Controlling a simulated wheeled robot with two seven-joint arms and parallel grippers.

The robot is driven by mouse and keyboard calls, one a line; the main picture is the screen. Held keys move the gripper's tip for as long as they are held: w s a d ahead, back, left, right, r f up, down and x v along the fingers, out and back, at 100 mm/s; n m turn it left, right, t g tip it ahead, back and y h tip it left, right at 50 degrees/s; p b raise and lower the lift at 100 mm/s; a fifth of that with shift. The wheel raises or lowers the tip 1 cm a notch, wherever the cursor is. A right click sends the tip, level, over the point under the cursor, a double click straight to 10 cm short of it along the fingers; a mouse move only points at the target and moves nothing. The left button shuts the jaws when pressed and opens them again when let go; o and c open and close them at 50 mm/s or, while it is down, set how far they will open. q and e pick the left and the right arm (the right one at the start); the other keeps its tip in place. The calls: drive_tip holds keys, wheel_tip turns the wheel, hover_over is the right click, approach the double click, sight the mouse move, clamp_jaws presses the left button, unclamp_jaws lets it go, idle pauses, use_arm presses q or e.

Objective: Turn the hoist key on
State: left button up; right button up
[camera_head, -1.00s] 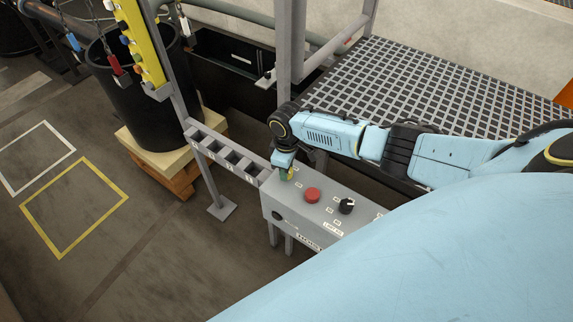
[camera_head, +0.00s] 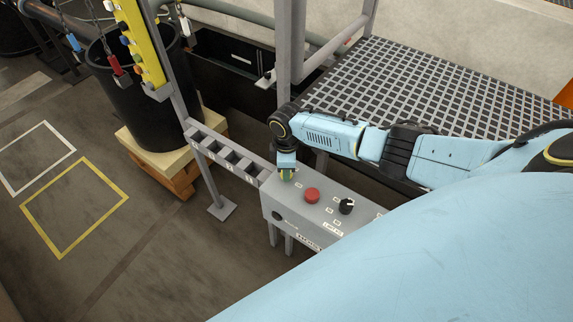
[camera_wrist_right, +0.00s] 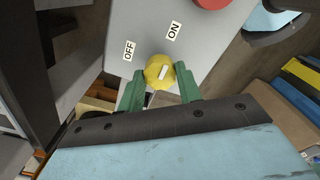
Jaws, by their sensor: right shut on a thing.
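The hoist key is a yellow round knob (camera_wrist_right: 157,73) with a white bar, on the grey control box (camera_head: 330,213). In the right wrist view the OFF label (camera_wrist_right: 129,51) lies up and left of it, and the ON label (camera_wrist_right: 174,31) up and right. The white bar points toward ON. My right gripper (camera_wrist_right: 160,84) has its green fingers on both sides of the knob, shut on it. In the head view this gripper (camera_head: 287,176) is at the box's left end, and its fingers mostly hide the knob. My left gripper is not in view.
A red button (camera_head: 312,195) and a black knob (camera_head: 347,206) sit on the box to the right of the key. A grey slotted rack (camera_head: 225,152) adjoins its left end. A grated platform (camera_head: 420,85) stands behind. A black bin (camera_head: 140,105) stands further left.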

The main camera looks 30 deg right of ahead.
drive_tip(key=o, duration=1)
wheel_tip(320, 180, up, 13)
drive_tip(key=shift+r+p, duration=0.2)
drive_tip(key=shift+p, duration=0.2)
